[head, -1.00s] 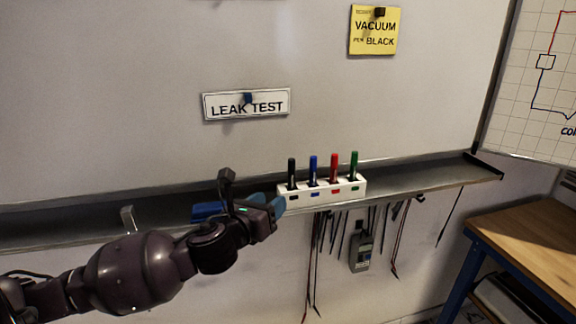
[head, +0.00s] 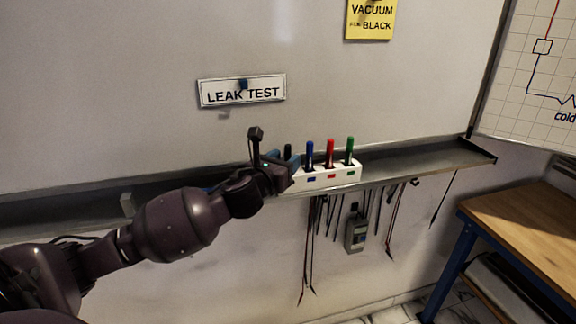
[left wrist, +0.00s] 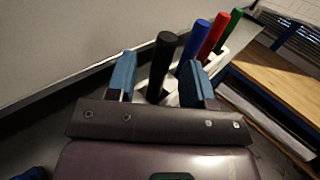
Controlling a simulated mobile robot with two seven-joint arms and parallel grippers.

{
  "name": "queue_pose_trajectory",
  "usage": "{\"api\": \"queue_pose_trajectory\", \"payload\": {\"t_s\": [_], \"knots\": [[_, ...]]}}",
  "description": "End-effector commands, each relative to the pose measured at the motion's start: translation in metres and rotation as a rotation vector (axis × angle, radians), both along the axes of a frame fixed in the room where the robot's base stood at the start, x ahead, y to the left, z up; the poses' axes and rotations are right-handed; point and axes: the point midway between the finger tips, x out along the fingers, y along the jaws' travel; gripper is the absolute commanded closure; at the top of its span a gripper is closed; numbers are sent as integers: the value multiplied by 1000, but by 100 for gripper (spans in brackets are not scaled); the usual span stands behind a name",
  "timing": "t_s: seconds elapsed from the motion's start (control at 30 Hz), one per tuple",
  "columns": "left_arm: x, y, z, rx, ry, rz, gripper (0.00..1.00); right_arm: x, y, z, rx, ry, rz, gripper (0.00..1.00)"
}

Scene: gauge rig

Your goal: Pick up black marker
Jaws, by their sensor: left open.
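The black marker (head: 288,152) stands upright at the left end of a white holder (head: 330,176) on the board's ledge. In the head view its lower part is hidden by my left gripper (head: 285,165). In the left wrist view the black marker (left wrist: 161,66) stands between the two blue fingers of the open left gripper (left wrist: 160,80), nearer the right finger. I cannot tell whether a finger touches it. My right gripper is in neither view.
Blue (head: 309,153), red (head: 330,152) and green (head: 350,150) markers stand to the right in the holder. The ledge (head: 430,157) is clear farther right. Cables and a grey meter (head: 356,233) hang below. A wooden bench (head: 525,225) stands at right.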

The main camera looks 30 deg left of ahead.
Motion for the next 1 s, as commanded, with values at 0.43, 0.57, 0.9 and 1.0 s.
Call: {"api": "queue_pose_trajectory", "payload": {"t_s": [0.43,0.57,0.9,1.0], "knots": [[18,1,0,-1,0,-1,52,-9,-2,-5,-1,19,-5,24],[18,1,0,-1,0,-1,72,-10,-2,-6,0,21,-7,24],[18,1,0,-1,0,-1,100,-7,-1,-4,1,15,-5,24],[18,1,0,-1,0,-1,100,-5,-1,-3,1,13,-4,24]]}}
